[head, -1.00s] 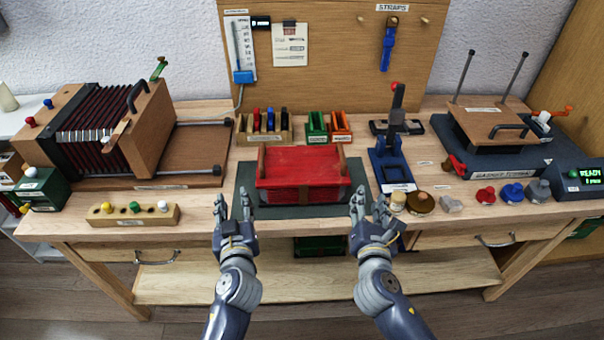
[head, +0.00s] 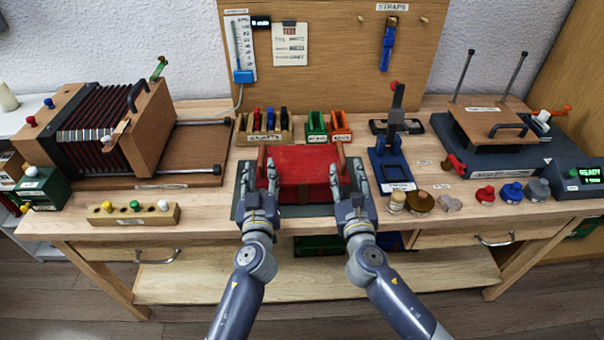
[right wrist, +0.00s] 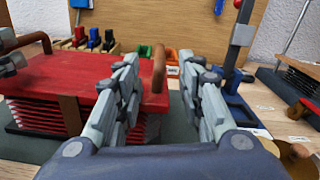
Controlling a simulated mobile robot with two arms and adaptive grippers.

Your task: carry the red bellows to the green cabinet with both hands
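The red bellows (head: 303,172) lies on a dark green mat (head: 300,211) in the middle of the bench. A brown handle stands at each end: the left handle (head: 261,152) and the right handle (head: 341,150). My left gripper (head: 260,172) is open at the left handle, and my right gripper (head: 346,172) is open at the right one. In the right wrist view, the right handle (right wrist: 159,65) shows between the spread fingers, with gaps either side. The red top (right wrist: 75,68) shows to their left. A green box (head: 320,246) sits on the shelf below, partly hidden; I cannot tell if it is the cabinet.
A blue lever stand (head: 393,172) stands just right of the bellows. An accordion-like bellows (head: 95,135) stands at left, a peg block (head: 133,214) at front left. Small bins (head: 328,128) are behind. Colored knobs (head: 512,193) and a dark press (head: 490,150) are at right.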

